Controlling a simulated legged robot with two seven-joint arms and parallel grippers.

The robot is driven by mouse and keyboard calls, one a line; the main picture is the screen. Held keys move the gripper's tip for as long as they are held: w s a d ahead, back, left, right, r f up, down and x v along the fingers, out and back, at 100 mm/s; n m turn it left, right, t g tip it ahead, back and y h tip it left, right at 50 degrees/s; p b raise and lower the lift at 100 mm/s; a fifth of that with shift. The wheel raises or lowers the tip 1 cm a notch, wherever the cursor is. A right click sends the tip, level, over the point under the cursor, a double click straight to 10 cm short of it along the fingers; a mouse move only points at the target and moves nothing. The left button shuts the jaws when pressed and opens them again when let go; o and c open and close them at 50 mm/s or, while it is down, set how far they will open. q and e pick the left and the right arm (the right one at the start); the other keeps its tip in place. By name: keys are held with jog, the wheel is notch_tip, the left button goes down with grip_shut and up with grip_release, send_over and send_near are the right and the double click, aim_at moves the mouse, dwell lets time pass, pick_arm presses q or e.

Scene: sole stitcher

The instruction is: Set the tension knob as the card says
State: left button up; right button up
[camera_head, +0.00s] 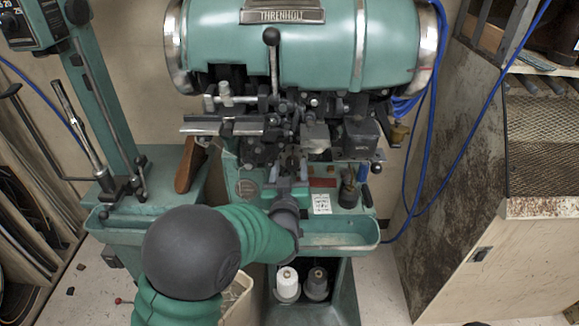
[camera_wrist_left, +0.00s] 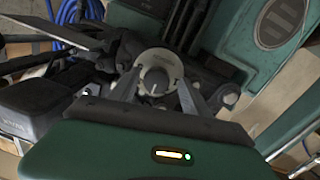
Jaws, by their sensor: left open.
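The tension knob (camera_wrist_left: 155,79) shows in the left wrist view as a pale round dial with a raised grip and a small dark mark on its right. My left gripper (camera_wrist_left: 158,90) is open, with one finger on each side of the knob; I cannot tell whether they touch it. In the head view my left gripper (camera_head: 290,183) reaches the front of the green stitcher (camera_head: 320,45), and the arm hides the knob. A white card (camera_head: 321,204) with dark print, too small to read, is on the stitcher's front, right of my gripper. My right gripper is not in view.
A green tray ledge (camera_head: 340,240) runs below the head of the stitcher. Thread spools (camera_head: 288,283) stand under it. A brown-handled tool (camera_head: 186,165) leans at the left. Blue cables hang at the right, beside a worn cabinet (camera_head: 455,140).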

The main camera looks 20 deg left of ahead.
pick_arm(q)
jog(key=shift+d, duration=0.6)
jog(key=shift+r, duration=0.1)
jog(key=shift+c, duration=0.7)
jog(key=shift+a, duration=0.55)
jog(key=c, duration=0.7)
grip_shut()
jog(key=shift+d, duration=0.25)
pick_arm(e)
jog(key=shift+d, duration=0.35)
